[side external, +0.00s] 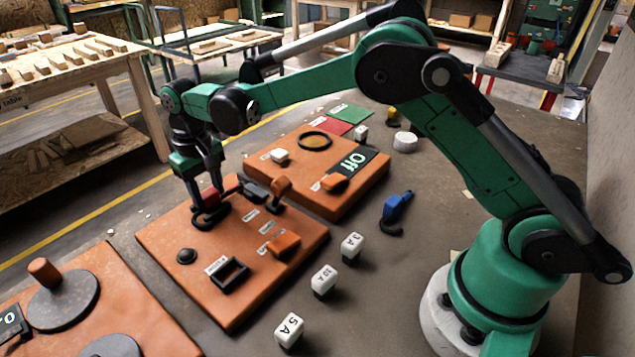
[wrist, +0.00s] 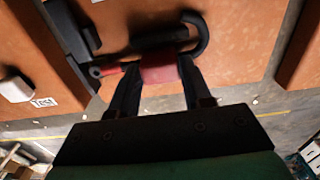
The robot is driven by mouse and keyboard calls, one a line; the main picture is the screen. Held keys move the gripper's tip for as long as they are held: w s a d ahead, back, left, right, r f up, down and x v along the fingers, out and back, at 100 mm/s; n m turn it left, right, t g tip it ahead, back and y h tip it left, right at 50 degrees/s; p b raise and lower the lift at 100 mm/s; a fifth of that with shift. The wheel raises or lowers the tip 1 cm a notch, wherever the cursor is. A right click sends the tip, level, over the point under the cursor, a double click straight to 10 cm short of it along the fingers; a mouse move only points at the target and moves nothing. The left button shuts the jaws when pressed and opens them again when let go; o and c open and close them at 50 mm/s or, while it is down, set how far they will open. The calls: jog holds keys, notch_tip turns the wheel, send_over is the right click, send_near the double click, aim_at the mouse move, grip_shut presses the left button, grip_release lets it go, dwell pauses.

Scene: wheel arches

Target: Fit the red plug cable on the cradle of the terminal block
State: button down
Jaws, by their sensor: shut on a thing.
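My gripper (side external: 208,188) is over the far left part of the middle orange board (side external: 190,285). It is shut on the red plug (side external: 229,184). In the wrist view the red plug (wrist: 158,73) lies crosswise between my fingers, and its black cable (wrist: 198,40) bends round in a hook. The cable (side external: 212,217) hangs low, at or just above the board; I cannot tell if it touches. A dark block (side external: 256,191), perhaps the terminal block, stands right of the plug. A long dark part (wrist: 70,40) shows left of the plug in the wrist view. I cannot make out the cradle.
An orange lever (side external: 281,187) and an orange switch (side external: 284,244) stand on the board's right side, with a black frame (side external: 230,275) in front. A blue plug cable (side external: 397,206) and white fuses (side external: 324,279) lie on the table. Another orange board (side external: 345,200) is behind.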

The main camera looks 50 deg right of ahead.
jog(key=shift+c, duration=1.5)
grip_release()
notch_tip(320, 180, up, 5)
jog(key=shift+r, duration=0.1)
jog(key=s+d+r+t, duration=0.3)
jog(key=s+d+r, duration=0.2)
jog(key=s+r, duration=0.2)
jog(key=s+d+f+t, duration=0.3)
jog(key=s+d+t, duration=0.1)
jog(key=s, duration=0.6)
jog(key=shift+s, duration=0.4)
